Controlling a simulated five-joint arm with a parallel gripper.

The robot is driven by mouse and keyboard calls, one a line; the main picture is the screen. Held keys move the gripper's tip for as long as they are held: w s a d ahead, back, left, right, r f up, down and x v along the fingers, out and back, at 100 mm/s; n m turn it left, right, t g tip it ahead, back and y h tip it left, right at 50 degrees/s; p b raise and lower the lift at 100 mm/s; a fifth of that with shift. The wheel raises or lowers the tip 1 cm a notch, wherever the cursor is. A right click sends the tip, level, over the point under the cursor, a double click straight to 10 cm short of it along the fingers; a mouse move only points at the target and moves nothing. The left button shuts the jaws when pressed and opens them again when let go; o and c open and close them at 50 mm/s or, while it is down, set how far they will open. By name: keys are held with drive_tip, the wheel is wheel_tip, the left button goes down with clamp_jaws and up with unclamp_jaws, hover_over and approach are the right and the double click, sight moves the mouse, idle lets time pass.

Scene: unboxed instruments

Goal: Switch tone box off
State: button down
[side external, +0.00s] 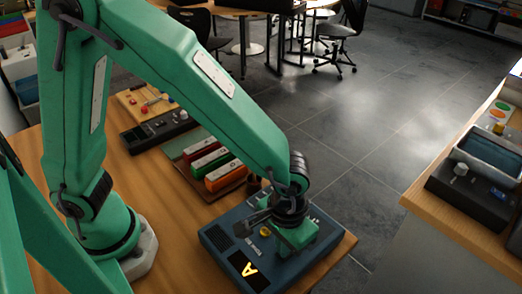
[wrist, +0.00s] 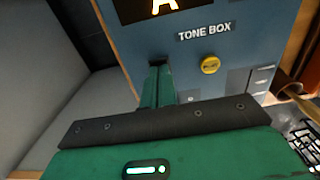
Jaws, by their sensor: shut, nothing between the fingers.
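The tone box (side external: 218,238) is a blue box near the front edge of the wooden table; it also fills the upper middle of the wrist view (wrist: 185,55). Its dark display (side external: 247,270) shows a lit yellow "A", cut off at the top of the wrist view (wrist: 160,8). A yellow knob (wrist: 210,65) sits below the "TONE BOX" label (wrist: 205,31). My gripper (wrist: 158,68) is shut and empty, over the box and left of the knob in the wrist view. In the side view my gripper (side external: 298,236) covers part of the box's top. I cannot tell whether it touches.
Red, green and orange blocks (side external: 218,165) lie on a tray behind the box. A dark device (side external: 158,130) and a wooden board with small parts (side external: 146,102) stand farther back. A second bench (side external: 425,190) at the right holds another dark device (side external: 470,190). Grey floor lies between.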

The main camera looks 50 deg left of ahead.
drive_tip(key=shift+f, duration=0.3)
drive_tip(key=shift+r, duration=3.55)
drive_tip(key=w+a+r+t+h, duration=0.1)
drive_tip(key=a+r, duration=0.3)
drive_tip(key=a, duration=0.3)
drive_tip(key=a+r+t, duration=0.2)
drive_tip(key=a+r, duration=0.3)
drive_tip(key=a, duration=0.2)
drive_tip(key=s+a+r+t, duration=0.1)
drive_tip(key=s+a, duration=0.1)
drive_tip(key=a, duration=0.3)
drive_tip(key=s+a+r+t+y, duration=0.1)
drive_tip(key=s+a+r, duration=0.1)
drive_tip(key=a, duration=0.4)
drive_tip(key=shift+s+a+r+t, duration=0.25)
drive_tip(key=shift+s+r+t, duration=0.05)
drive_tip(key=shift+s, duration=0.25)
